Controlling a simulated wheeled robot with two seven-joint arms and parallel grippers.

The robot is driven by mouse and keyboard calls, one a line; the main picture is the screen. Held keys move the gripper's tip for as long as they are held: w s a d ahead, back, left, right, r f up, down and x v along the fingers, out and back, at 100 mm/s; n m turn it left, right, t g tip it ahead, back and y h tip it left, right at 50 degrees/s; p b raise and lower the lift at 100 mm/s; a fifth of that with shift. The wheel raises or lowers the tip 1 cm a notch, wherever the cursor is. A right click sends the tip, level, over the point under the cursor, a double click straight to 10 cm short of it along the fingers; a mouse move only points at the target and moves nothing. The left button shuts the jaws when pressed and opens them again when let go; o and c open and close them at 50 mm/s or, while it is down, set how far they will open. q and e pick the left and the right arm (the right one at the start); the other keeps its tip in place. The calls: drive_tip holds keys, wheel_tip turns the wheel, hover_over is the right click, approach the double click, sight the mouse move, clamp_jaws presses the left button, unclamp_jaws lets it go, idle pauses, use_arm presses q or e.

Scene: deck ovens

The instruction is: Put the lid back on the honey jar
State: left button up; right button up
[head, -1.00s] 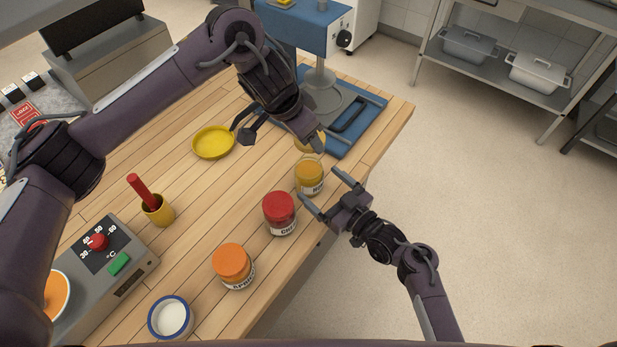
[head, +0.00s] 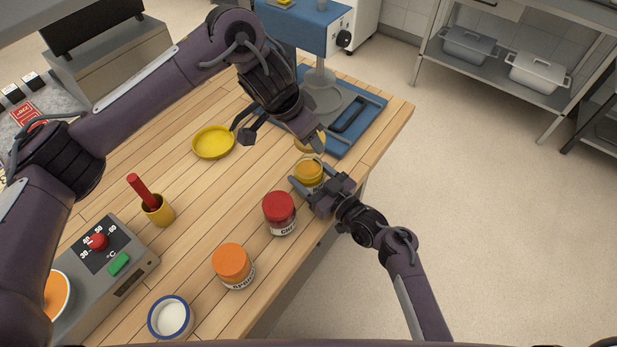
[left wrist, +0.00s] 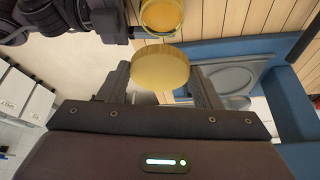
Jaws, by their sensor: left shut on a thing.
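The honey jar (head: 309,174), open-topped with amber honey, stands on the wooden table near its right edge; it also shows at the top of the left wrist view (left wrist: 162,16). My left gripper (head: 318,143) is shut on the round yellow lid (head: 308,145), held just above and behind the jar in the head view. In the left wrist view the lid (left wrist: 160,67) sits between the fingers, apart from the jar. My right gripper (head: 308,174) has its fingers on either side of the jar; whether they press on it I cannot tell.
A red-lidded jar (head: 280,212) and an orange-lidded jar (head: 233,264) stand nearer on the table. A yellow dish (head: 213,142), a cup with a red-handled tool (head: 157,210) and a blue-rimmed bowl (head: 171,317) are left of them. A blue machine (head: 322,28) stands behind.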

sight(304, 151)
drive_tip(key=c, duration=0.7)
use_arm(q)
wheel_tip(304, 151, down, 4)
drive_tip(key=shift+s+a+f, duration=0.15)
drive_tip(key=shift+f, duration=0.1)
use_arm(e)
drive_tip(key=shift+o, duration=0.2)
use_arm(q)
drive_tip(key=shift+f, duration=0.35)
drive_tip(key=shift+f, duration=0.85)
drive_tip(key=shift+f, duration=0.6)
